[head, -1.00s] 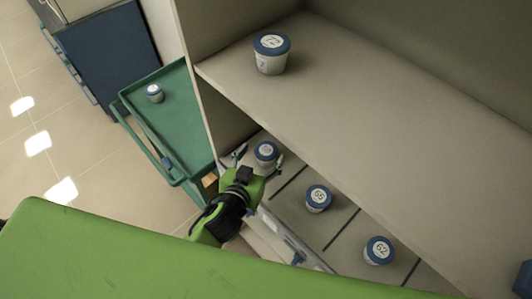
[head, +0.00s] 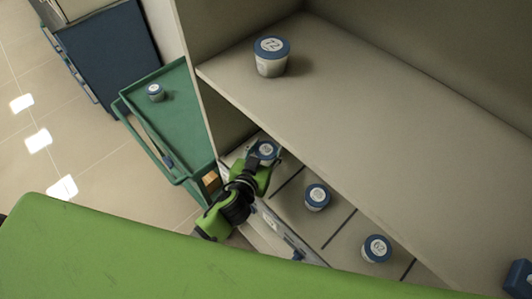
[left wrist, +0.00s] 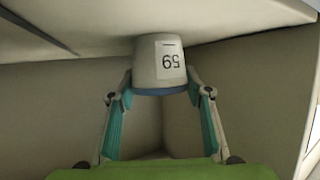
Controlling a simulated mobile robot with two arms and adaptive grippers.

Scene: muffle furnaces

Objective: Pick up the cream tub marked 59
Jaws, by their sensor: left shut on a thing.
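The cream tub marked 59 (left wrist: 158,62) has a blue lid and appears upside down in the left wrist view. In the head view the tub (head: 265,150) is at the left end of the lower shelf, partly covered by my gripper. My left gripper (head: 262,163) is shut on it. In the left wrist view one finger of the gripper (left wrist: 160,90) lies on each side of the tub near its lid. The tub's base looks at or very near the shelf surface; I cannot tell whether it touches. My right gripper is not in view.
The lower shelf (head: 335,222) also holds two similar tubs (head: 317,196) (head: 376,248), separated by dark lines. The upper shelf (head: 390,130) overhangs it and carries a tub marked 72 (head: 271,57). A green trolley (head: 184,115) with a small tub (head: 155,92) stands to the left.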

